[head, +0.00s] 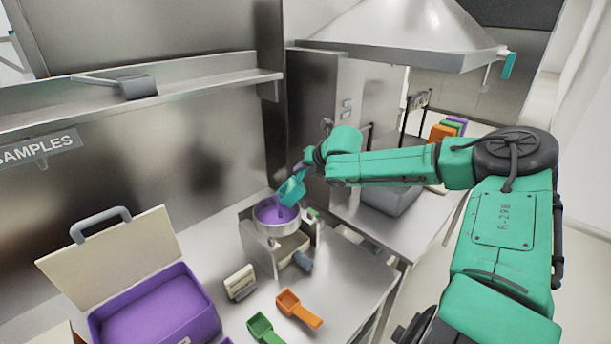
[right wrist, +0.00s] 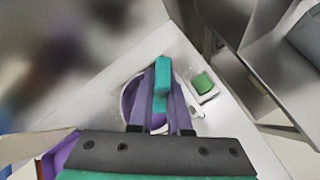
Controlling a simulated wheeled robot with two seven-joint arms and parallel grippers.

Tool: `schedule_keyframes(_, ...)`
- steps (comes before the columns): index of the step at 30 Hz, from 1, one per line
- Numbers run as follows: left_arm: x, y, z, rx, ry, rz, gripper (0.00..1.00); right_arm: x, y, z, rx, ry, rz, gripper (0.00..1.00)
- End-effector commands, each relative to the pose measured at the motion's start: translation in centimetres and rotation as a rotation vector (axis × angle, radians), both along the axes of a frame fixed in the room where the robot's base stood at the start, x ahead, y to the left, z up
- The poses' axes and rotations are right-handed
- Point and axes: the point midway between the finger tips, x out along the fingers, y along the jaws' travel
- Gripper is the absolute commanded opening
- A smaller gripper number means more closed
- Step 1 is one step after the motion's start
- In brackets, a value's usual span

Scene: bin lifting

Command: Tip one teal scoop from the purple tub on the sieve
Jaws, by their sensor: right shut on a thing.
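My right gripper (head: 308,168) is shut on the handle of the teal scoop (head: 292,189). The scoop is tilted, bowl down, above the sieve (head: 278,228), a round metal-rimmed bowl on a stand. Purple material shows inside the sieve. In the right wrist view, the teal handle (right wrist: 162,84) sits between the two fingers (right wrist: 163,75), and part of the sieve rim (right wrist: 126,98) shows behind them. The purple tub (head: 160,312) stands open at the lower left with purple material in it; its cream lid (head: 115,258) is raised. My left gripper is out of view.
An orange scoop (head: 298,309) and a green scoop (head: 264,329) lie on the steel counter in front of the sieve. A small cream device (head: 240,283) stands between tub and sieve. A wall shelf (head: 200,88) holds a grey pan (head: 138,87).

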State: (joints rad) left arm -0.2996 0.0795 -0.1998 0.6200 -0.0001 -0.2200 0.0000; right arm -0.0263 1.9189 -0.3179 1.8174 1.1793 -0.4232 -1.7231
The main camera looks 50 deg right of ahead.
Motion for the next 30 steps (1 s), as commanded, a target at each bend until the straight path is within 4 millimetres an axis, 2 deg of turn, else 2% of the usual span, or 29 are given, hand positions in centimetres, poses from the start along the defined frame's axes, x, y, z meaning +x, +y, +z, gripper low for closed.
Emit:
schedule_keyframes(24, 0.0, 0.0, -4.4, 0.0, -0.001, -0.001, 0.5, 1.5, 2.2, 0.6, -0.237, 0.156, 0.002, 0.0)
schedule_keyframes(30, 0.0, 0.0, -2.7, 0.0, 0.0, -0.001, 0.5, 1.9, 2.8, 1.1, -0.295, 0.201, 0.003, 0.0)
